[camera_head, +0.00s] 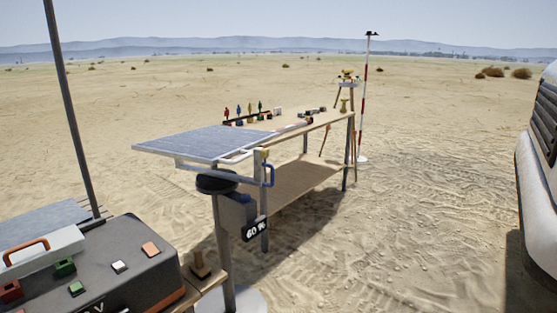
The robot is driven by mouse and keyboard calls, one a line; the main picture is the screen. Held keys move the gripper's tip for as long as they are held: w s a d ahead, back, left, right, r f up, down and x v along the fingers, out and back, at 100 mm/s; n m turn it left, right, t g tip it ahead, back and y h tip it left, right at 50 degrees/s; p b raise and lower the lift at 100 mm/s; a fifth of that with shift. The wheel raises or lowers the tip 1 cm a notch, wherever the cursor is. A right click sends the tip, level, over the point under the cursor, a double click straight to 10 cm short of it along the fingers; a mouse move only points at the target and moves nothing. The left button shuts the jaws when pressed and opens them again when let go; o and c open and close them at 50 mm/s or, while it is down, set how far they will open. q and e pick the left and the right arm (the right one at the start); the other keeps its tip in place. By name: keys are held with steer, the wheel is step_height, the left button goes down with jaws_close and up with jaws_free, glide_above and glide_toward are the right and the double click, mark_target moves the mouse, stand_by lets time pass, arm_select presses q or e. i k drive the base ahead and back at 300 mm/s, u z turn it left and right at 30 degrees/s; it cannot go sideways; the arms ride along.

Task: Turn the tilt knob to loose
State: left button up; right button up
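A tilted solar panel (205,145) stands on a post (225,250) in the middle of the view. A dark round part (217,181) sits under it at the top of the post. A small yellow piece (264,153) and a blue handle (270,176) are at the panel's right edge. I cannot tell which of these parts is the tilt knob, nor its setting. Neither of my grippers is in view.
A long table (325,122) with small coloured items stands behind the panel. A dark case (120,262) with blocks is at the lower left, near a dark pole (70,100). A striped pole (364,100) stands behind. A vehicle (540,150) is at right; sand between is open.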

mark_target(265, 152)
steer(key=z, duration=1.25)
steer(key=i, duration=1.15)
steer(key=u, duration=0.35)
